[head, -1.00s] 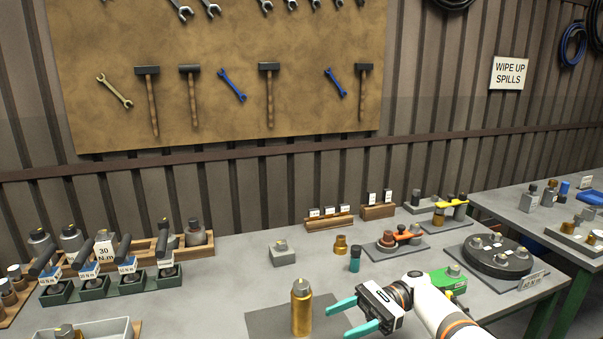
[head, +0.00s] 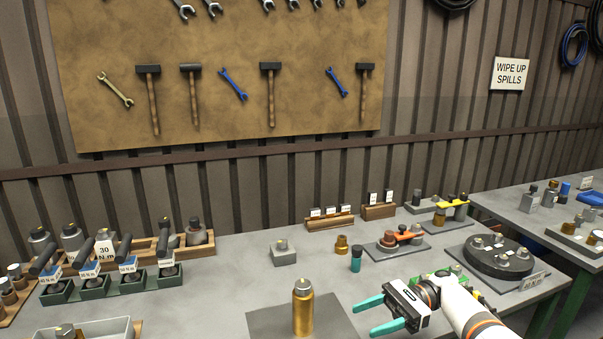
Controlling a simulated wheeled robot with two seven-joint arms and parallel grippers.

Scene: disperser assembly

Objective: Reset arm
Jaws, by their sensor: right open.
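My right gripper (head: 374,316) is open with its teal fingers apart and nothing between them. It is over the table's front, to the right of a gold cylinder with a grey top (head: 303,309). The cylinder stands upright on a dark grey mat (head: 268,322), apart from the fingers. My right arm comes in from the lower right and partly covers a green item (head: 420,277) behind it. My left gripper is not in view.
A teal-and-dark cylinder (head: 356,261), a brass part (head: 341,245) and a grey block (head: 283,253) stand behind the mat. A round dark fixture (head: 498,262) is at right. Torque tools in green holders (head: 130,283) stand at left.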

